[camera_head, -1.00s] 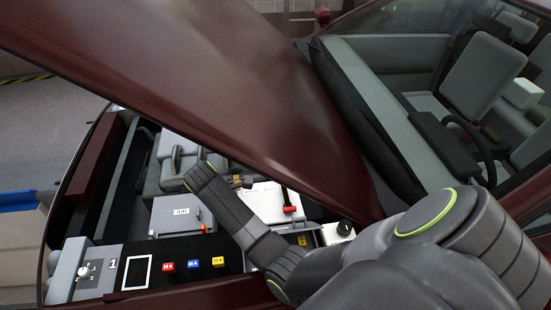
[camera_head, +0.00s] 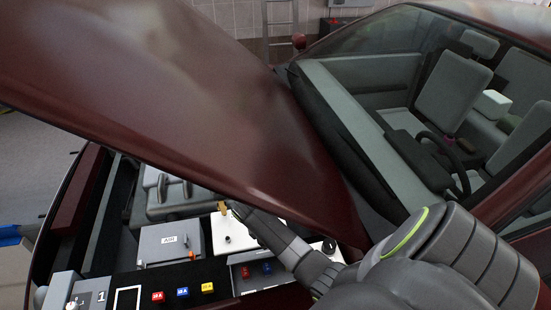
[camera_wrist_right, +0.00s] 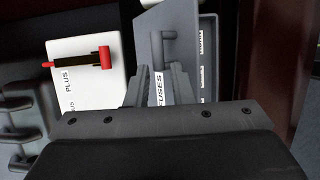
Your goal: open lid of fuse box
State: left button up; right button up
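The grey fuse box (camera_head: 272,284) sits at the front right of the engine bay in the head view, with a red and a blue fuse showing inside. In the right wrist view its grey lid (camera_wrist_right: 178,22), labelled FUSES, stands tilted away from the box (camera_wrist_right: 208,85). A handle (camera_wrist_right: 169,48) sticks out from the lid. My right gripper (camera_wrist_right: 160,72) has its fingers apart at the lid, one on each side of the label. I see no clear contact with the handle. In the head view my right arm hides the lid. My left gripper is out of view.
The raised dark red hood (camera_head: 190,90) hangs over the bay. The white battery (camera_head: 228,240) is beside my right arm, with a red PLUS clamp (camera_wrist_right: 104,58) in the wrist view. A grey box (camera_head: 160,252) and several coloured spare fuses (camera_head: 182,292) are on the left.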

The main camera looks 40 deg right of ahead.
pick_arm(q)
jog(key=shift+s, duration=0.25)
pick_arm(e)
jog(key=shift+d+f, duration=0.15)
jog(key=shift+f, duration=0.15)
jog(key=shift+s, duration=0.1)
jog(key=c, duration=0.4)
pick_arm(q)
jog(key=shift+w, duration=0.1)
pick_arm(e)
grip_shut()
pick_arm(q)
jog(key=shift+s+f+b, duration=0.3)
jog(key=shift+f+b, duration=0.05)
pick_arm(e)
jog(key=shift+w+r, duration=0.1)
jog(key=shift+w, duration=0.15)
